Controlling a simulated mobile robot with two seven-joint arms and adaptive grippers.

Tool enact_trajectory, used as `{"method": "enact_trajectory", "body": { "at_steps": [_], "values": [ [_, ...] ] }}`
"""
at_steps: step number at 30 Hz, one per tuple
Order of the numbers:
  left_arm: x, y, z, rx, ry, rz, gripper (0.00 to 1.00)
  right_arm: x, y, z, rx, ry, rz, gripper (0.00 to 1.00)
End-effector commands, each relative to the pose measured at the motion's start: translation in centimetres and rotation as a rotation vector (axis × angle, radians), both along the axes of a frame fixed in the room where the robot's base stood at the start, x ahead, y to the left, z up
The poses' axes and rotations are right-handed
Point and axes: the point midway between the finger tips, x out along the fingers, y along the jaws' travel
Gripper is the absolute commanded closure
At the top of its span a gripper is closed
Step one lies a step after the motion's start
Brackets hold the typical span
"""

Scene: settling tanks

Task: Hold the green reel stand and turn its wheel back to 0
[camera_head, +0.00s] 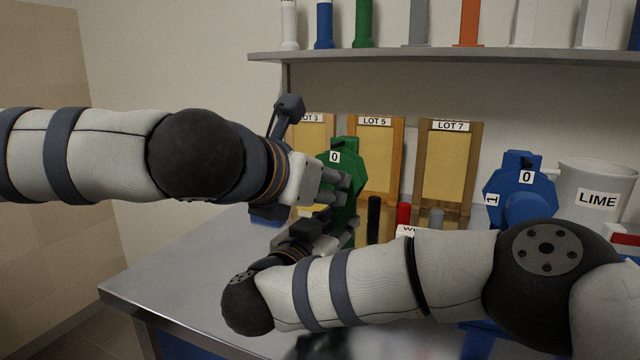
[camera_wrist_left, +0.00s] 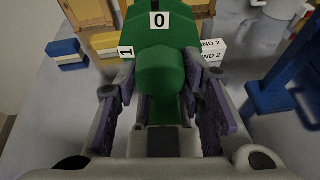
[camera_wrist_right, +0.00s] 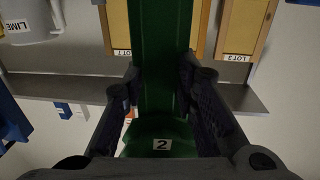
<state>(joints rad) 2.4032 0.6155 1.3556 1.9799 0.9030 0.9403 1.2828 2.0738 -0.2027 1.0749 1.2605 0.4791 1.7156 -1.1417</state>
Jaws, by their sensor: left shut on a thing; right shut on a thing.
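The green reel stand (camera_head: 343,157) stands on the bench, with a label 0 at the top of its head. The left wrist view shows the 0 and a label 1 at the left around a green hub (camera_wrist_left: 160,70). My left gripper (camera_head: 337,188) is shut on this hub from the front. My right gripper (camera_head: 342,232) is shut on the green post (camera_wrist_right: 160,65), below the head. In the upside-down right wrist view, a label 2 shows on the head's lower part. My arms and grippers hide much of the stand.
A blue stand (camera_head: 518,182) with labels 0 and 1 and a grey LIME bucket (camera_head: 595,180) are at the right. Framed LOT boards (camera_head: 450,160) stand behind. A shelf (camera_head: 450,54) with coloured columns hangs above. Bare bench (camera_head: 180,280) lies at the left.

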Motion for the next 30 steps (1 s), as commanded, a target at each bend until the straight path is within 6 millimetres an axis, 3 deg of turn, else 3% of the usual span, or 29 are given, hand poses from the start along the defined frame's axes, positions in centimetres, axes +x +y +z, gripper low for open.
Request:
{"method": "enact_trajectory", "body": {
  "at_steps": [21, 22, 24, 30],
  "values": [
    [0.06, 0.09, 0.01, -0.075, 0.033, 0.003, 0.92, -0.01, -0.01, -0.03, 0.000, 0.001, 0.000, 1.00],
    [0.06, 0.09, 0.02, -0.075, 0.033, 0.003, 0.57, -0.01, -0.01, -0.03, 0.000, 0.001, 0.000, 1.00],
    [0.06, 0.09, 0.02, -0.074, 0.033, 0.002, 0.44, -0.01, -0.01, -0.03, 0.000, 0.001, 0.000, 1.00],
    [0.04, 0.07, 0.01, -0.074, 0.033, 0.001, 0.44, -0.01, 0.00, -0.03, 0.000, 0.001, 0.000, 1.00]
  ]
}}
